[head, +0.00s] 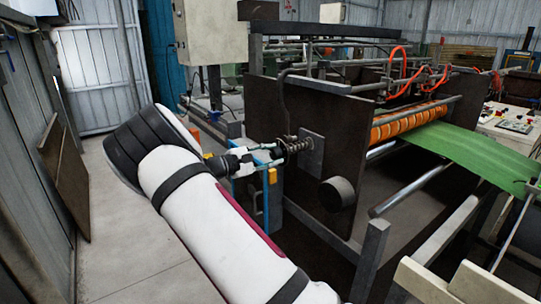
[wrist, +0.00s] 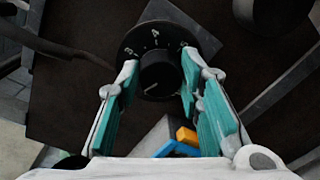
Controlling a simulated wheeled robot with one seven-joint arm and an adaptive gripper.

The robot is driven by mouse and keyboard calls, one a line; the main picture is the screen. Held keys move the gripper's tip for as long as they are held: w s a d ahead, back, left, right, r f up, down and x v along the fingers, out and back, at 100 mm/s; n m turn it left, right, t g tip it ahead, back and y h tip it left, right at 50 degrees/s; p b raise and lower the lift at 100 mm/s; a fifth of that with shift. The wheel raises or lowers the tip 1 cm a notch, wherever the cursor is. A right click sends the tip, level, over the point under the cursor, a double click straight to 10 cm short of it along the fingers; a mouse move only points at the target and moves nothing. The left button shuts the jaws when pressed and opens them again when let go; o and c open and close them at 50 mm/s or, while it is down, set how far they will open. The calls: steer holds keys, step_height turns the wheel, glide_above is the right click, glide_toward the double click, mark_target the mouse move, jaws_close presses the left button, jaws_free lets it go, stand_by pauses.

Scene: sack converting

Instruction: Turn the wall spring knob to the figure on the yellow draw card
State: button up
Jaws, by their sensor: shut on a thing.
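The wall spring knob (wrist: 158,80) is black and round, on a black dial (wrist: 146,36) with white figures; a 4 seems to show near the top, the others are too small to be sure of. A pale line on the knob points to the lower left. My gripper (wrist: 160,72) is shut on the knob, one teal-padded finger on each side. In the head view, my gripper (head: 248,160) reaches a spring (head: 296,145) in front of a grey plate (head: 313,152) on the machine's dark side wall. I cannot make out a yellow draw card with a figure.
A yellow-orange block on a blue part (wrist: 186,135) lies below the knob in the wrist view. A black round boss (head: 337,194) sticks out below right of the plate. Green sheet (head: 465,150) runs off rollers at right.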

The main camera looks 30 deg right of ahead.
steer(key=m, duration=0.4)
steer(key=shift+s+p, duration=0.1)
steer(key=shift+p, duration=0.3)
steer(key=m+p, duration=0.1)
steer(key=m, duration=0.3)
steer(key=shift+f+m+t, duration=0.1)
steer(key=shift+m+t, duration=0.2)
steer(key=m+p, duration=0.1)
steer(key=m, duration=0.3)
steer(key=shift+f, duration=0.1)
steer(key=m+p, duration=0.1)
steer(key=m, duration=0.3)
steer(key=shift+f+t, duration=0.1)
steer(key=shift+t, duration=0.2)
steer(key=m+p, duration=0.1)
steer(key=m, duration=0.2)
steer(key=shift+f+h, duration=0.1)
steer(key=shift+h, duration=0.2)
steer(key=m, duration=0.5)
steer(key=shift+f, duration=0.1)
steer(key=m, duration=0.3)
steer(key=m+b, duration=0.1)
steer(key=shift+w+m, duration=0.25)
steer(key=shift+m, duration=0.05)
steer(key=shift+m+b, duration=1)
steer(key=shift+m, duration=0.6)
